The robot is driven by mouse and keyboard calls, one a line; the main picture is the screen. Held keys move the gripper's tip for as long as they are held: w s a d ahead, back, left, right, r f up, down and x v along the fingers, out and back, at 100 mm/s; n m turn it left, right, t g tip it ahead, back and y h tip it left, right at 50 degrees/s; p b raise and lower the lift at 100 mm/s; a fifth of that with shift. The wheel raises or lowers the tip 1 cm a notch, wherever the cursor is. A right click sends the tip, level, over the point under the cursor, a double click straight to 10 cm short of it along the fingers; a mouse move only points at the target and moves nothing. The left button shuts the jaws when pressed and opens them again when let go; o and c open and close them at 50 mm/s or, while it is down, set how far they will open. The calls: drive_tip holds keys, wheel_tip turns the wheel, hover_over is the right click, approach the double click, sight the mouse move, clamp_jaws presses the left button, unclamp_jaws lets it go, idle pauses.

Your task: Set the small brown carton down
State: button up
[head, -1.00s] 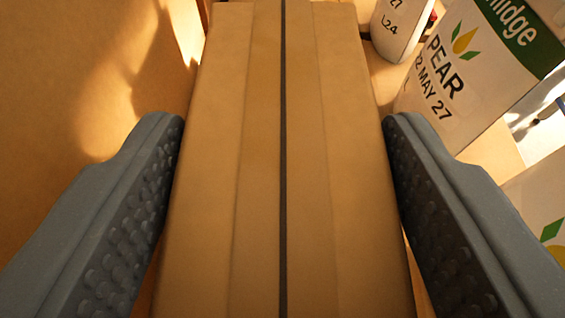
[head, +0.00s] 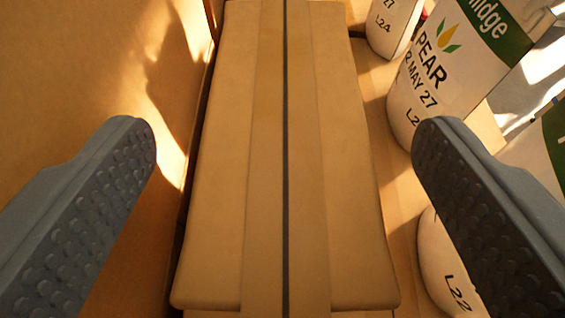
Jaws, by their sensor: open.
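The small brown carton (head: 350,190) lies in the middle of the head view, with a tape strip and a dark seam running lengthwise down its top. It rests on a tan surface (head: 408,205). My gripper (head: 283,145) is open, with one grey studded finger on each side of the carton. Clear gaps show between both fingers and the carton's sides. The carton's near end shows at the bottom of the view.
A tan wall or panel (head: 70,70) stands close along the carton's left side. Another white container (head: 447,275) sits low, partly behind my right finger.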

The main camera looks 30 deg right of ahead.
drive_tip(key=v, duration=0.9)
drive_tip(key=shift+s+a+r, duration=0.1)
drive_tip(key=shift+s, duration=0.05)
drive_tip(key=w+a+r+n+t+y, duration=0.1)
drive_tip(key=w+a+r+n, duration=0.15)
drive_tip(key=a+r, duration=0.65)
drive_tip(key=w+a+r+n+t+y, duration=0.15)
drive_tip(key=w+a+r, duration=0.35)
drive_tip(key=r, duration=0.8)
drive_tip(key=s+a+r+n+y, duration=0.1)
drive_tip(key=s+a+r+y, duration=0.1)
drive_tip(key=s+a+r, duration=0.3)
drive_tip(key=s+a+r+n+t+y, duration=0.1)
drive_tip(key=s+a+r, duration=0.5)
drive_tip(key=a+r, duration=0.6)
wheel_tip(320, 180, up, 2)
drive_tip(key=shift+r+y, duration=0.1)
drive_tip(key=shift+y, duration=0.75)
